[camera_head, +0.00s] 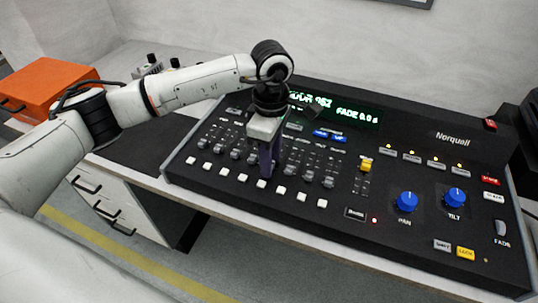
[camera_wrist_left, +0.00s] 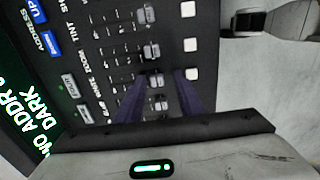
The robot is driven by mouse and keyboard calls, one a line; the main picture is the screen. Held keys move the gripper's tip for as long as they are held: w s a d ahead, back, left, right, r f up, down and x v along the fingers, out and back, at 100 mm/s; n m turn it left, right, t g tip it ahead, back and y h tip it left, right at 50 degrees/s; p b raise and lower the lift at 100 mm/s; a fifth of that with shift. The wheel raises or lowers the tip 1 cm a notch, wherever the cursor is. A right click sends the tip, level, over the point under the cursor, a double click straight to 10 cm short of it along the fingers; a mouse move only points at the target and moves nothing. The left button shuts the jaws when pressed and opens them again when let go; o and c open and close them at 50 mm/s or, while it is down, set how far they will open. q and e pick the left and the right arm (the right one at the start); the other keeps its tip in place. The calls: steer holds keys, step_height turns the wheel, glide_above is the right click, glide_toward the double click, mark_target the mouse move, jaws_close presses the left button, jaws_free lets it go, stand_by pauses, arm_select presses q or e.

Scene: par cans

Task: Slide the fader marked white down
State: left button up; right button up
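The control desk (camera_head: 400,240) has a row of grey fader caps with white buttons in front of them. The fader labels are too small or covered to read in the head view, so I cannot tell which fader is marked white. My left gripper (camera_head: 266,165) points down over the middle of the row and hides some faders. In the left wrist view its two purple fingers (camera_wrist_left: 163,82) are apart, with a grey fader cap (camera_wrist_left: 155,80) showing between them; contact is not clear. My right gripper is not in view.
A lit green display (camera_head: 335,108) sits behind the faders. A yellow fader cap (camera_head: 366,165) and two blue knobs (camera_head: 407,202) are to the right. An orange case (camera_head: 45,88) stands at the far left. White buttons (camera_wrist_left: 192,75) lie close to one finger.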

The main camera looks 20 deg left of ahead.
arm_select(q)
steer(key=shift+a, duration=0.1)
steer(key=shift+r, duration=0.2)
step_height(320, 180, up, 10)
steer(key=b, duration=0.1)
stand_by(0.3)
